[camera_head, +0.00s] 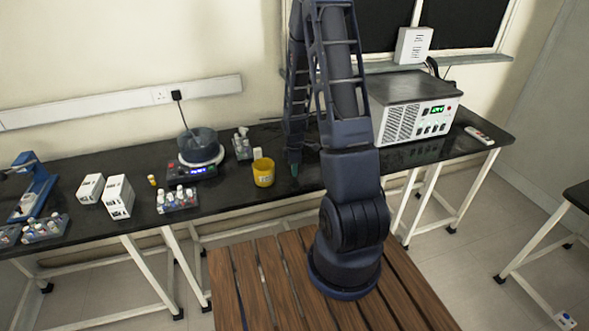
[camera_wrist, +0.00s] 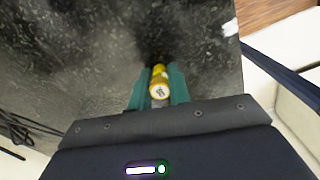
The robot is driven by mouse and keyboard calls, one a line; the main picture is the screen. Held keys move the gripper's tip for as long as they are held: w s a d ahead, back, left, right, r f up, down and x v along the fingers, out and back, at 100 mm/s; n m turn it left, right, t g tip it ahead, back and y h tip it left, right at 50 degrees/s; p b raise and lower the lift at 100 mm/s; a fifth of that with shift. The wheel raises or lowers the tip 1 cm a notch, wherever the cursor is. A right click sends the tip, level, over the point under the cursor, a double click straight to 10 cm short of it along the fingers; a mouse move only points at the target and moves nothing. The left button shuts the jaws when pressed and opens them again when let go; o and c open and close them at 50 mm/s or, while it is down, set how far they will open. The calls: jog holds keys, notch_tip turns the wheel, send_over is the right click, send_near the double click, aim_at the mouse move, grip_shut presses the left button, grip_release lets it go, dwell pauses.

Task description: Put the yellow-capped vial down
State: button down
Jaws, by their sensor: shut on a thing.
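The yellow-capped vial (camera_wrist: 159,88) is between the two teal fingers of my gripper (camera_wrist: 158,90) in the wrist view. Its round pale end with a dark mark faces the camera, and yellow shows around and beyond it. My gripper is shut on it, over the black speckled bench top (camera_wrist: 90,50). In the head view my gripper (camera_head: 294,171) points down at the bench, right of the yellow cup; the held vial cannot be made out there. Whether the vial touches the bench is unclear.
The yellow cup (camera_head: 263,172) and a small white item (camera_head: 257,153) stand left of my gripper. Another small yellow vial (camera_head: 152,180), white boxes (camera_head: 118,197), a vial rack (camera_head: 177,200) and a round device (camera_head: 199,150) are farther left. A power unit (camera_head: 415,108) stands right.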

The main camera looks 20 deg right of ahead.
jog(key=c, duration=1.3)
grip_release()
jog(key=shift+f, duration=0.1)
notch_tip(320, 180, up, 11)
jog(key=shift+f, duration=0.2)
jog(key=s+r+m+t, duration=0.1)
jog(key=s+r+m, duration=0.35)
jog(key=r, duration=0.55)
jog(key=s+r+m+t, duration=0.1)
jog(key=s+r+m, duration=0.3)
jog(key=r, duration=0.6)
jog(key=s+r+m+t, duration=0.1)
jog(key=s+r+m, duration=0.1)
jog(key=s, duration=0.3)
jog(key=s+r+m, duration=0.2)
jog(key=s+r, duration=0.2)
jog(key=s+a+r+m+t, duration=0.1)
jog(key=s+r+m, duration=0.1)
jog(key=s, duration=0.3)
jog(key=shift+s+r+m+t, duration=0.25)
jog(key=shift+s+r+t, duration=0.05)
jog(key=shift+r, duration=0.15)
